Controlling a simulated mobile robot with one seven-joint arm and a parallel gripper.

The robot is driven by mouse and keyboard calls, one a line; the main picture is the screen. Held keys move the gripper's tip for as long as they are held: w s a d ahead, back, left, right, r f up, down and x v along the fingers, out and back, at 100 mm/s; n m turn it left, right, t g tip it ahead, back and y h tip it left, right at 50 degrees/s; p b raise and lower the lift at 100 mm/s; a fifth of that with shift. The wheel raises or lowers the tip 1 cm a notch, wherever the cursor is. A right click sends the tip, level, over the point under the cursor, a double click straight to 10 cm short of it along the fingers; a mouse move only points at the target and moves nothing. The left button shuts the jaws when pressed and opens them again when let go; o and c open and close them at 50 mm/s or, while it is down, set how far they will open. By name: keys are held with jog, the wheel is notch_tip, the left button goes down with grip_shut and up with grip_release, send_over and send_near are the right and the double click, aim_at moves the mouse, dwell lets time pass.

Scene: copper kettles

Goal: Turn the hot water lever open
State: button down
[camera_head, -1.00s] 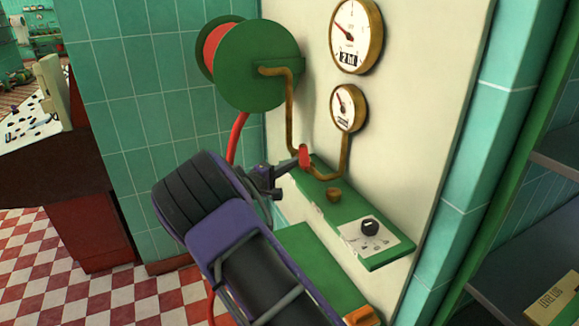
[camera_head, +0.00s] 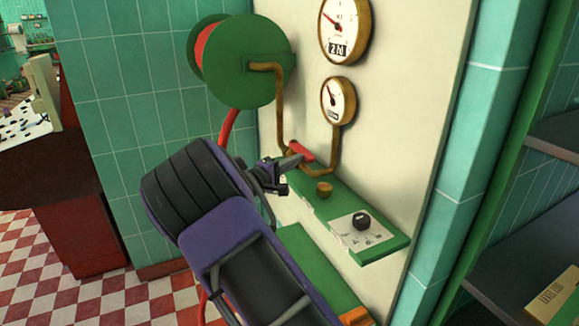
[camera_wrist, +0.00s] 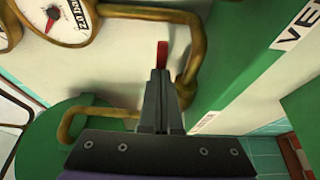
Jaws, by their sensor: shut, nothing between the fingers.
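The red lever (camera_head: 301,151) sits on the brass pipe (camera_head: 337,150) below the lower gauge. It lies slanted, running down to the right, in the head view. In the wrist view the lever (camera_wrist: 162,55) shows as a narrow red bar just beyond my fingertips. My gripper (camera_head: 296,160) is shut and empty, with its tips at the lever; the wrist view shows the closed fingers (camera_wrist: 160,76) too. The tips look to be against or very close to the lever; I cannot tell whether they touch. The fingers hide part of the lever.
Two round gauges (camera_head: 344,28) hang above on the pale panel. A green hose reel (camera_head: 250,62) is at upper left. A green ledge (camera_head: 318,205) with a brass knob (camera_head: 324,188) and a black dial (camera_head: 361,221) lies below. Dark shelves (camera_head: 520,255) stand at right.

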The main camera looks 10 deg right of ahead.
jog(key=shift+s+d, duration=0.1)
jog(key=shift+d, duration=0.35)
dwell(0.3)
